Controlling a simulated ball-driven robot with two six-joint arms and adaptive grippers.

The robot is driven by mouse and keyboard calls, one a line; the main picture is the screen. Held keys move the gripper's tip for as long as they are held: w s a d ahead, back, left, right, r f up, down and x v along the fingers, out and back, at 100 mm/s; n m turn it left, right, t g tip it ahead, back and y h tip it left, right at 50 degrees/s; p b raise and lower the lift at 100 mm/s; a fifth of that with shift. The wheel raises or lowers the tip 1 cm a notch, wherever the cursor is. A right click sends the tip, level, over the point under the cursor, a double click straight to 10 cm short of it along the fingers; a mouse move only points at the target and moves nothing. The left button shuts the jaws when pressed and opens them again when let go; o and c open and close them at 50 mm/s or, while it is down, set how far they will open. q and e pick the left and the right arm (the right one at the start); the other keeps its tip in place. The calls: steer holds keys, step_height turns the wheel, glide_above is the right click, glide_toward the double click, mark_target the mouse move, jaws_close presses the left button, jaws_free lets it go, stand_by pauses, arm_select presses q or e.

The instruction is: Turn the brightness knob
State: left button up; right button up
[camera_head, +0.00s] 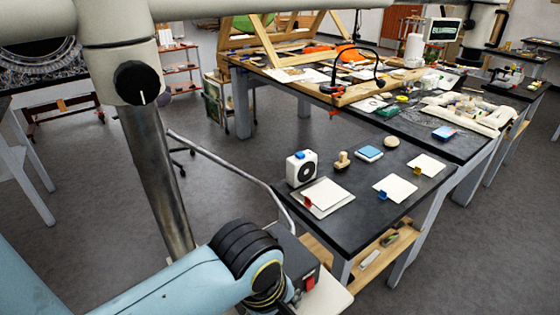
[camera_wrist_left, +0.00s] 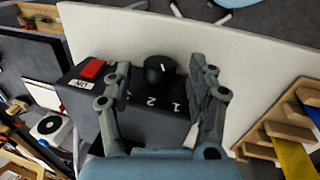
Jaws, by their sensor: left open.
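The black round knob (camera_wrist_left: 159,70) with a white pointer line sits on a dark control box (camera_wrist_left: 75,107). White numbers show on the box beside the knob, and a red switch (camera_wrist_left: 93,69) with a white label is to the left. My left gripper (camera_wrist_left: 164,72) is open, with one finger on each side of the knob. I cannot tell whether either finger touches it. In the head view, the box (camera_head: 287,244) and its red switch (camera_head: 311,279) show beside my left wrist, and the knob is hidden. My right gripper is not in view.
A white base plate (camera_wrist_left: 240,60) lies around the box. A metal column (camera_head: 163,180) rises behind my left arm, with another black knob (camera_head: 137,83) above it. A dark table (camera_head: 350,225) to the right holds cards and small items. Wooden blocks (camera_wrist_left: 285,120) are at the wrist view's right.

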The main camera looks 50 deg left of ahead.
arm_select(q)
steer(key=shift+x, duration=0.85)
steer(key=shift+f, duration=0.15)
steer(key=shift+c, duration=1.4)
steer(key=c, duration=0.9)
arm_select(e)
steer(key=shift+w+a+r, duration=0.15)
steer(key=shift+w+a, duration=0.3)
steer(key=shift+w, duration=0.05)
